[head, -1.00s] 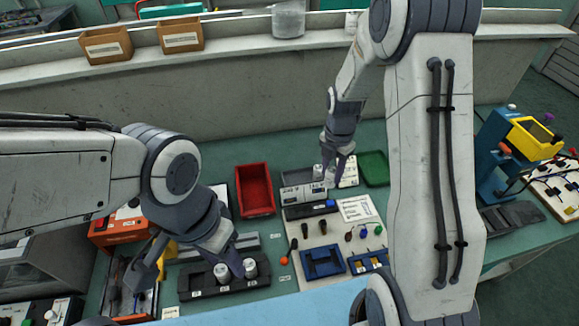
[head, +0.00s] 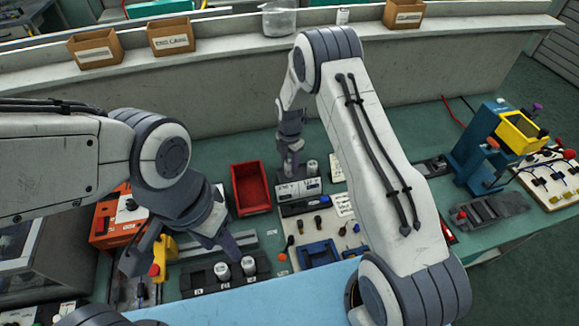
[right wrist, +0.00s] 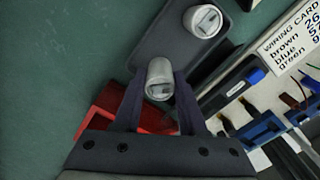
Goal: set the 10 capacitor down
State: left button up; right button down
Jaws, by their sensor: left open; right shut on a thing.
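My right gripper (head: 290,166) is shut on a silver capacitor (right wrist: 160,80). That capacitor is over the left part of a dark grey tray (right wrist: 165,35). I cannot tell whether it touches the tray, and I cannot read its value. A second silver capacitor (right wrist: 205,20) stands in the same tray and also shows in the head view (head: 312,167). My left gripper (head: 185,250) is open beside a black holder (head: 205,283) with two silver capacitors (head: 222,269) in it.
A red bin (head: 250,188) is just left of the grey tray. A pale board with blue fixtures (head: 318,253) lies in front, with a wiring card (right wrist: 295,40). A blue and yellow press (head: 490,145) stands at the right. The bench behind the red bin is clear.

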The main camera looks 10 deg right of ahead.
aim_at(290, 170)
notch_tip(290, 170, down, 2)
jog(key=shift+f+p, duration=0.1)
jog(key=shift+p, duration=0.25)
jog(key=shift+f, duration=0.15)
jog(key=shift+f, duration=0.1)
jog(key=shift+f, duration=0.15)
jog(key=shift+c, duration=2.3)
grip_release()
